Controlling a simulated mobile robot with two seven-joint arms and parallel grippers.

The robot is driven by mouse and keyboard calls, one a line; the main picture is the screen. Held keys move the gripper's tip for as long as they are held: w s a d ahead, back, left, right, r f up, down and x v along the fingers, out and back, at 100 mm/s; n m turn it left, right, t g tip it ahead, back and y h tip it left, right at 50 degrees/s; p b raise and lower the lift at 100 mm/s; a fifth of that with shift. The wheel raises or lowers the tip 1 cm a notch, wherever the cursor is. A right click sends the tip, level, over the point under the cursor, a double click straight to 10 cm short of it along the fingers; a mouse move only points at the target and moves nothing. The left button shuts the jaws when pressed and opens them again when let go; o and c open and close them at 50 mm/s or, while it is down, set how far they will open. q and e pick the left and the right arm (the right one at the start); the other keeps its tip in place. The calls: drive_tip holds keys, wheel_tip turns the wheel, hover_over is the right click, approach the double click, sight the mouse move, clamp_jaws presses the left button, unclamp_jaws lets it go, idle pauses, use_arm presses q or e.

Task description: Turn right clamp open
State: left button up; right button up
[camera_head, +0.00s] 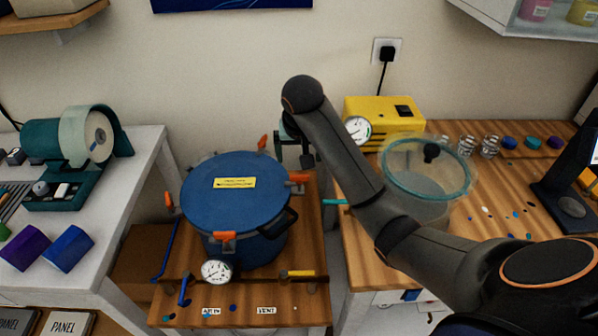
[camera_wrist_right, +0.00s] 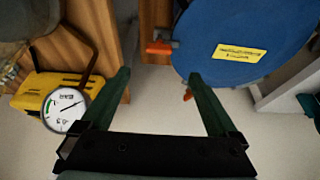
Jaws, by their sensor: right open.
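The blue pressure pot (camera_head: 235,195) stands on a low wooden stand, its lid on, with orange-handled clamps around the rim. The right clamp (camera_head: 299,178) sits at the lid's right edge, its orange handle pointing outward. In the right wrist view the right clamp (camera_wrist_right: 160,47) lies ahead of and between my spread fingertips, apart from them. My right gripper (camera_head: 294,158) is open and empty, just behind the right clamp in the head view; it also shows in the right wrist view (camera_wrist_right: 159,76). My arm hides part of the scene there. My left gripper is out of view.
The back clamp (camera_head: 262,142) is close to my right gripper. A yellow pump (camera_head: 390,118) with a gauge (camera_head: 358,130) and a clear container (camera_head: 425,180) stand on the right table. A gap separates the stand and that table. A green machine (camera_head: 75,155) stands left.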

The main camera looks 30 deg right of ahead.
sight(299, 176)
drive_tip(key=x, duration=1)
drive_tip(key=shift+s+d+f, duration=0.1)
drive_tip(key=shift+f, duration=0.15)
drive_tip(key=shift+c, duration=0.3)
drive_tip(key=c, duration=1.3)
